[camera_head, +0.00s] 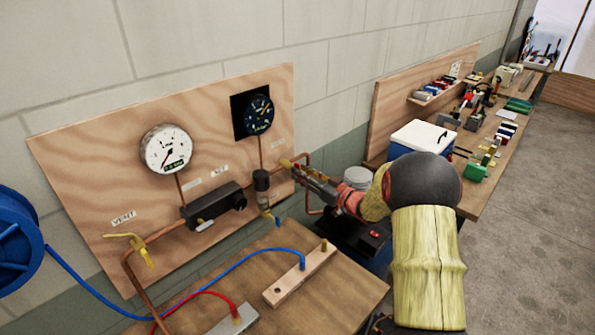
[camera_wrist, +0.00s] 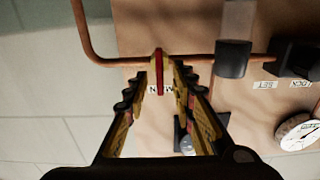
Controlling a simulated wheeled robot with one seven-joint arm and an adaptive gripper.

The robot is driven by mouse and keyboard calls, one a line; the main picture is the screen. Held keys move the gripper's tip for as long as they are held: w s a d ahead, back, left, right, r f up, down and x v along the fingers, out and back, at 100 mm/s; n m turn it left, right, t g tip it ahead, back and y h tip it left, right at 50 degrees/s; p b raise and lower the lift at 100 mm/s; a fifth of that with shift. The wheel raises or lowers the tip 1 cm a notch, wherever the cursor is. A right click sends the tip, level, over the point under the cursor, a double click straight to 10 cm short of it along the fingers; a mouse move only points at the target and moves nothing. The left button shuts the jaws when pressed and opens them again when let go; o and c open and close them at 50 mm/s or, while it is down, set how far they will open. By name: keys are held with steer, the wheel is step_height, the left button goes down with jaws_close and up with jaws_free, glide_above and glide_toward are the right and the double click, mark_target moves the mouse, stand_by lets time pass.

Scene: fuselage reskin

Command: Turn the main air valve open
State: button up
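The main air valve (camera_head: 287,163) is a small yellow-and-red lever on the copper pipe at the right edge of the plywood panel (camera_head: 90,190). In the wrist view its lever (camera_wrist: 158,72) stands roughly end-on in front of the pipe, over a partly hidden label. My gripper (camera_head: 297,172) reaches the valve from the right. In the wrist view my gripper (camera_wrist: 159,80) is open, with one finger on each side of the lever and gaps visible. Whether a finger touches the lever cannot be told.
A white gauge (camera_head: 166,148), a dark gauge (camera_head: 257,114), a black regulator block (camera_head: 213,203) and a yellow vent valve (camera_head: 130,242) are on the panel. Blue and red hoses cross the bench (camera_head: 330,295) below.

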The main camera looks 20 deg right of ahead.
steer(key=shift+x, duration=1.4)
steer(key=shift+c, duration=0.8)
jaws_close()
